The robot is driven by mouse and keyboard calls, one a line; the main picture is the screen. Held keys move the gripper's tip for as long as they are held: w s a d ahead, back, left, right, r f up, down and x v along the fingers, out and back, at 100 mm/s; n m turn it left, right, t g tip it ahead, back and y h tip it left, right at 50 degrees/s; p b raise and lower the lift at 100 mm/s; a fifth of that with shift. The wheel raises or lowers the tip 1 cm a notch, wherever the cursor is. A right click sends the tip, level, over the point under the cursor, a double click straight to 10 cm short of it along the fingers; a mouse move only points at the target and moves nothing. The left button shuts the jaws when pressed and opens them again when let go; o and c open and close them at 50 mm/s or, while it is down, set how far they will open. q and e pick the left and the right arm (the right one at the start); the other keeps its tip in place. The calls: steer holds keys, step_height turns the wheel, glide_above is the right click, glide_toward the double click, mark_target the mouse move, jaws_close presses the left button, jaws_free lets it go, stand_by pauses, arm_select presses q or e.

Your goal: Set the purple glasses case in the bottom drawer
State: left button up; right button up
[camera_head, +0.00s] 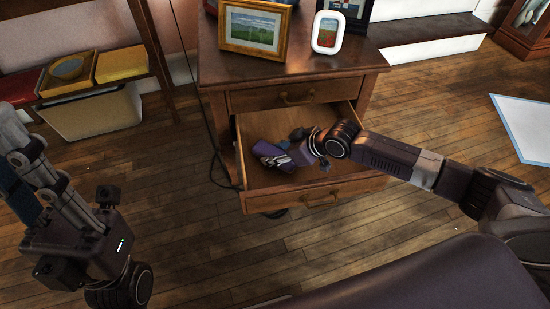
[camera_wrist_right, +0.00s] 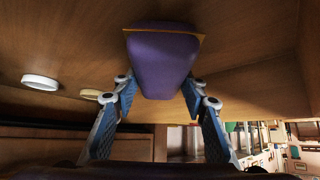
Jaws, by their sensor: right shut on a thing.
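The purple glasses case (camera_head: 267,150) is within the outline of the open lower drawer (camera_head: 262,194), toward its left side. My right gripper (camera_head: 289,155) reaches in from the right and is shut on the case. In the right wrist view the case (camera_wrist_right: 160,62) sits between the blue fingers of the right gripper (camera_wrist_right: 160,92), against brown wood. I cannot tell whether the case touches the drawer floor. My left gripper (camera_head: 40,170) is at the left edge of the head view, away from the drawer; its jaw opening is unclear.
The closed upper drawer (camera_head: 297,96) is just above the open one. Picture frames (camera_head: 254,28) stand on the cabinet top (camera_head: 280,69).

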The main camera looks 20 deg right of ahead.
steer(key=shift+f, duration=0.6)
steer(key=shift+r, duration=0.15)
steer(key=o, duration=1.2)
